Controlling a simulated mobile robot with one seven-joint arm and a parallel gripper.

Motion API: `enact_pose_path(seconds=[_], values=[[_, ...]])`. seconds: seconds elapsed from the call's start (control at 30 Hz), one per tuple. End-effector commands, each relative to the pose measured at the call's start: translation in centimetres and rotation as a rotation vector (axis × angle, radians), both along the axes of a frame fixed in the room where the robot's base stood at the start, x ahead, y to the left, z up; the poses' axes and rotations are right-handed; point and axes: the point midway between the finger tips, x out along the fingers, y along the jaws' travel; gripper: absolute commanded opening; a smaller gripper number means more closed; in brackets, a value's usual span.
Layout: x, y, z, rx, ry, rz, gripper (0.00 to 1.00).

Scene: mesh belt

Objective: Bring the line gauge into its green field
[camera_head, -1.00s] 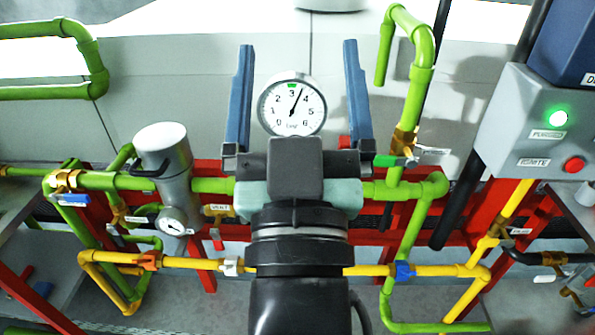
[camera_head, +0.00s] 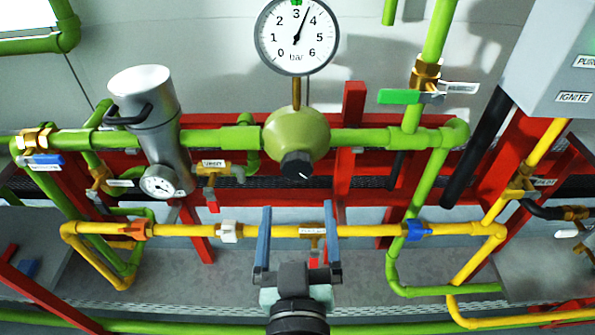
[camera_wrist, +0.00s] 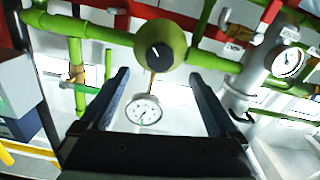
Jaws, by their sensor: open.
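The line gauge (camera_head: 280,38) is a round white dial marked in bar, on a stem above a green regulator body (camera_head: 310,128). Its black needle points between 3 and 4, right of the small green field (camera_head: 297,3) near 3. A dark knob (camera_head: 296,164) with a white mark sits on the front of the regulator. In the wrist view the gauge (camera_wrist: 134,112) appears below the regulator and knob (camera_wrist: 160,53). My gripper (camera_head: 298,206) is open and empty. In the head view its fingers show below the knob, apart from it, over the yellow pipe.
A green pipe (camera_head: 360,138) runs sideways through the regulator; a yellow pipe (camera_head: 370,231) with coloured valves runs below. A silver filter (camera_head: 150,115) stands left. A green-handled valve (camera_head: 400,97) is upper right. A grey control box (camera_head: 550,60) and red frame bars (camera_head: 354,105) surround the space.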

Motion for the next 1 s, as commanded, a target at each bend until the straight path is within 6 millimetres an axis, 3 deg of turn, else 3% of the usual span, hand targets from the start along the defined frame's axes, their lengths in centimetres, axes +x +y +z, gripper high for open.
enact_pose_path(seconds=[0.3,0.5,0.97,1.0], values=[[5.4,0.0,0.2,-0.002,-0.003,-0.001,0.96],[7.9,0.0,0.1,0.0,-0.001,0.0,0.96],[8.9,0.0,0.0,0.0,0.0,0.0,0.96],[8.9,0.0,0.0,0.0,0.0,0.0,0.9]])
